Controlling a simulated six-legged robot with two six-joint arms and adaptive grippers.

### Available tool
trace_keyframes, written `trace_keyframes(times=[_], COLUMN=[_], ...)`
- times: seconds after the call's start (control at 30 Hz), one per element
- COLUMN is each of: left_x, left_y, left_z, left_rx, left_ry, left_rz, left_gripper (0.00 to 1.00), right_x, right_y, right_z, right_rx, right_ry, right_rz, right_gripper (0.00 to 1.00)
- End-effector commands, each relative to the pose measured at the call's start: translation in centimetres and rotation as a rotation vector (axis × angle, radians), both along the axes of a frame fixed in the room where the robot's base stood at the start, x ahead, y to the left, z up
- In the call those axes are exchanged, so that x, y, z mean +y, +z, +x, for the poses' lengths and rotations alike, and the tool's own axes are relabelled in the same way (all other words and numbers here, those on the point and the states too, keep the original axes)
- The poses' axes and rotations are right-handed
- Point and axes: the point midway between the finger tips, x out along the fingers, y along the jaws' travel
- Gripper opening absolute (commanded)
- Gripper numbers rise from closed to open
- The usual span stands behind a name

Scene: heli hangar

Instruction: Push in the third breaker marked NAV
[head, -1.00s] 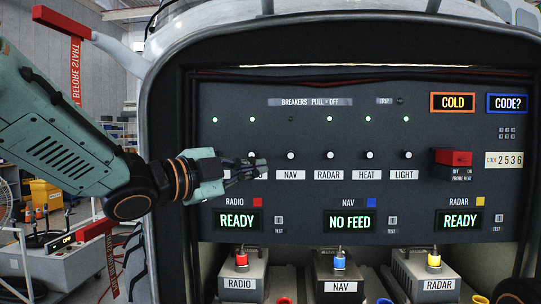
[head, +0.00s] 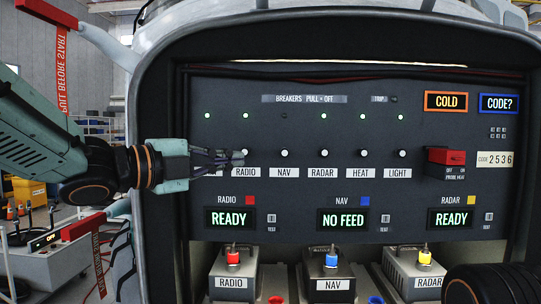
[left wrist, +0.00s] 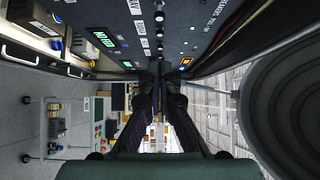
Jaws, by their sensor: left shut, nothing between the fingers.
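The NAV breaker (head: 284,153) is a small white round knob, third in a row on the dark panel, above a white NAV label (head: 284,173). The lamp (head: 284,116) above it is dark; the other lamps in the row are green. My left gripper (head: 240,157) is shut and empty, its tips just left of the NAV breaker, over or beside the RADIO breaker (head: 245,153). I cannot tell if they touch it. The left wrist view also shows the shut fingers (left wrist: 158,72) pointing at the panel. The first breaker is hidden behind the gripper. My right gripper is not in view.
RADAR (head: 324,153), HEAT and LIGHT breakers continue to the right. A red guarded switch (head: 446,156) stands farther right. Below, the NAV display (head: 343,220) reads NO FEED, above grey RADIO, NAV and RADAR boxes. A red-flagged lever (head: 85,225) is at left.

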Motion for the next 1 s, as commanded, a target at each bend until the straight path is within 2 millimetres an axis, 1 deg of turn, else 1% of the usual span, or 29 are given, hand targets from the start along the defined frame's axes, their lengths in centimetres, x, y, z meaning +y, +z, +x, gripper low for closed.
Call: trace_keyframes(times=[0.17,0.6,0.63,0.8,1.0], left_x=[-1.5,-7.5,-7.2,-7.2,-7.2], left_y=[-0.1,0.0,0.1,0.1,0.0], left_z=[1.4,7.0,7.5,9.5,10.6], left_rx=[0.001,0.001,0.002,0.001,0.002], left_ry=[0.001,0.000,0.003,0.003,0.003], left_rz=[0.006,0.003,-0.001,-0.001,-0.001], left_gripper=[0.00,0.00,0.00,0.00,0.00], right_x=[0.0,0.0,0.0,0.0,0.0], right_y=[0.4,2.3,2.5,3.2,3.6], right_z=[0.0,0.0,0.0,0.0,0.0], right_rx=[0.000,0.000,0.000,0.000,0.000], right_ry=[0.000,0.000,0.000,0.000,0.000], right_rz=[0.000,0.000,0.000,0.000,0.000], right_gripper=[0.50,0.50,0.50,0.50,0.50])
